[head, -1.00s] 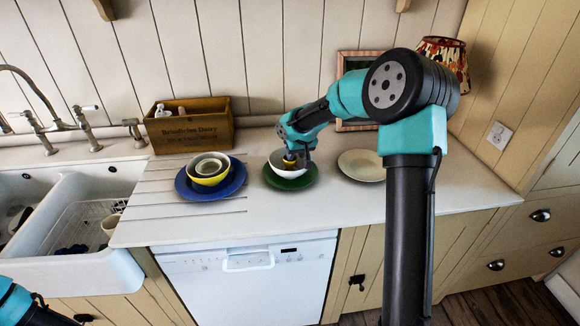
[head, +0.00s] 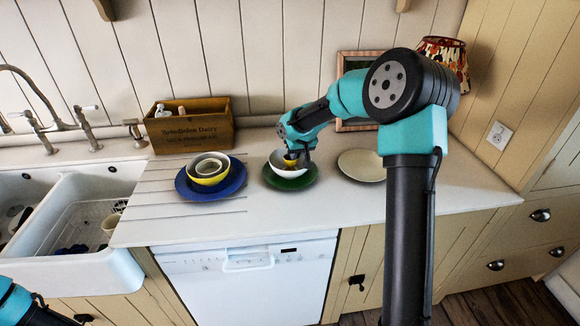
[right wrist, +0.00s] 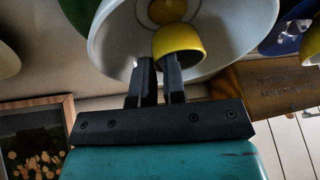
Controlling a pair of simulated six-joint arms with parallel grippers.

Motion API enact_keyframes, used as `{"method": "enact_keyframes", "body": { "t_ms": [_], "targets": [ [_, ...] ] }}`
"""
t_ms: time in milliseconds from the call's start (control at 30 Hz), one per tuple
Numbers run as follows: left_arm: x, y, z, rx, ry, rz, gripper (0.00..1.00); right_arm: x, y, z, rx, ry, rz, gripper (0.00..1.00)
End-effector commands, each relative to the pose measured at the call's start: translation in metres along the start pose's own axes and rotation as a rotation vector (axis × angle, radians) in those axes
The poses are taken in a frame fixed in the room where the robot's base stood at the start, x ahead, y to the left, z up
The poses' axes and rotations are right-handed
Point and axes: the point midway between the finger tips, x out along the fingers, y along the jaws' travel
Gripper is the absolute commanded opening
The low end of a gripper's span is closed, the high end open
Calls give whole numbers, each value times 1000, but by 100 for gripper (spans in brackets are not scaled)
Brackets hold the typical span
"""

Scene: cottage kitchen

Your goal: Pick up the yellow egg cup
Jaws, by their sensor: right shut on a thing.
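The yellow egg cup (head: 290,156) is at the white bowl on the green plate, partly covered by my right gripper (head: 297,154). In the right wrist view the egg cup (right wrist: 179,42) is a small glossy yellow cup against the bowl's pale inside. My right gripper (right wrist: 158,72) is shut on its near edge, with the fingertips at the cup's wall. A second yellow round part (right wrist: 166,11) shows just behind it; I cannot tell whether it belongs to the same cup. My left gripper is not clearly visible; only part of my left arm shows at the lower left.
The white bowl (head: 277,166) stands on a green plate (head: 290,183). A blue plate (head: 210,194) with nested bowls (head: 209,172) is to the left, a cream plate (head: 361,166) to the right. A wooden crate (head: 188,130) stands behind. The counter front is clear.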

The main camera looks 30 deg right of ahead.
Motion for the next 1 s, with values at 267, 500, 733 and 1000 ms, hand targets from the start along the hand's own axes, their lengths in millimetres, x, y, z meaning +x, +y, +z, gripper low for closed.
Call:
{"method": "enact_keyframes", "body": {
  "t_ms": [267, 500, 733, 1000],
  "targets": [
    [0, 0, 0, 0, 0, 0, 43, 1, 0, 1, 0, -3, 0, 0],
    [0, 0, 0, 0, 0, 0, 43, -14, -2, -6, -1, 1, 1, 0],
    [0, 0, 0, 0, 0, 0, 43, -50, -5, -21, 0, 3, -1, 0],
    [0, 0, 0, 0, 0, 0, 43, -86, -9, -36, 0, 1, 0, 0]
  ]
}}
